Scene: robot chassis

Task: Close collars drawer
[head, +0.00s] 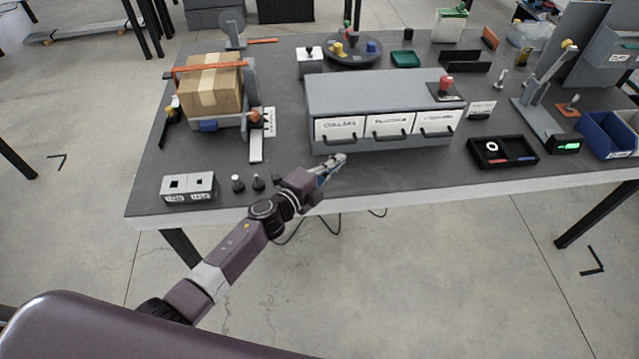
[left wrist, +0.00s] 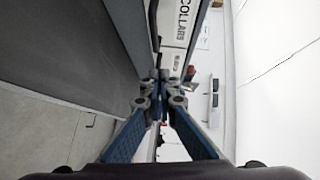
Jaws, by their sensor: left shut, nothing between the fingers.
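The grey drawer cabinet (head: 380,92) stands on the dark worktable with three white-fronted drawers side by side. The collars drawer (head: 340,127) is the leftmost, with a dark handle on its front. Its front looks about level with the other two; a small gap cannot be told. My left gripper (head: 335,164) is just in front of and below this drawer, shut and empty. In the left wrist view, the shut fingertips (left wrist: 160,82) lie close to the collars drawer front (left wrist: 180,22); whether they touch cannot be told. My right gripper is not in view.
A cardboard box (head: 212,88) in a fixture stands left of the cabinet. A black tray (head: 503,153) is to the right. The table strip before the other drawers is clear.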

